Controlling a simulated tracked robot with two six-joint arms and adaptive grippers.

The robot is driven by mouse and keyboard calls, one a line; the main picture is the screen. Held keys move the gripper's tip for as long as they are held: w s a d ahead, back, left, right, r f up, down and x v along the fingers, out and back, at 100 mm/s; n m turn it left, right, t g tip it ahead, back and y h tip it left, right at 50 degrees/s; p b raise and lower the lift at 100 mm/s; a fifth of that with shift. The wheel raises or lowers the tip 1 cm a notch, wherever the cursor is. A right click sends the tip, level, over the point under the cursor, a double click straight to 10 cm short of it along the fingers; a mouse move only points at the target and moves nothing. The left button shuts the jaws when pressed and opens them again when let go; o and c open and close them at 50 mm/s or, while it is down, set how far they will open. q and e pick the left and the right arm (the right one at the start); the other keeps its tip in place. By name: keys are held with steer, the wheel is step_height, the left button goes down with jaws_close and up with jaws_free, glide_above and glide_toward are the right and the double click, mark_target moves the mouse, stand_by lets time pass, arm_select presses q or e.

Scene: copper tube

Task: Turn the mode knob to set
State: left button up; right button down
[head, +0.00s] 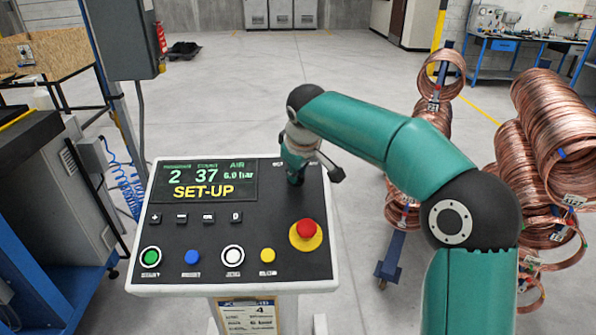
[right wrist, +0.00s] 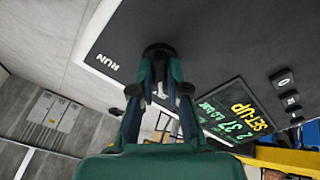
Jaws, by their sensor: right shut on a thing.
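The control panel (head: 270,243) stands in front of me, and its display (head: 207,182) reads "SET-UP" in yellow. My right gripper (head: 296,176) reaches down to the panel's upper right, beside the display. It hides the mode knob in the head view. In the right wrist view the dark round mode knob (right wrist: 158,49) shows at the fingertips, and my right gripper (right wrist: 160,76) is shut on it. The label "RUN" is readable to the left of the knob there. The knob's pointer cannot be made out. My left gripper is not in view.
A red emergency button (head: 306,230) on a yellow base sits just below my right gripper. Several coloured buttons line the panel's lower edge. Copper coils (head: 555,130) hang on racks at the right, beyond my right arm.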

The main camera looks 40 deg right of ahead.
steer(key=shift+s+f, duration=0.1)
steer(key=shift+f, duration=0.15)
steer(key=c, duration=1.2)
jaws_free()
steer(key=shift+a+r, duration=0.1)
steer(key=shift+o, duration=0.2)
steer(key=v, duration=1.1)
steer(key=shift+r, duration=0.45)
steer(key=shift+s, duration=0.1)
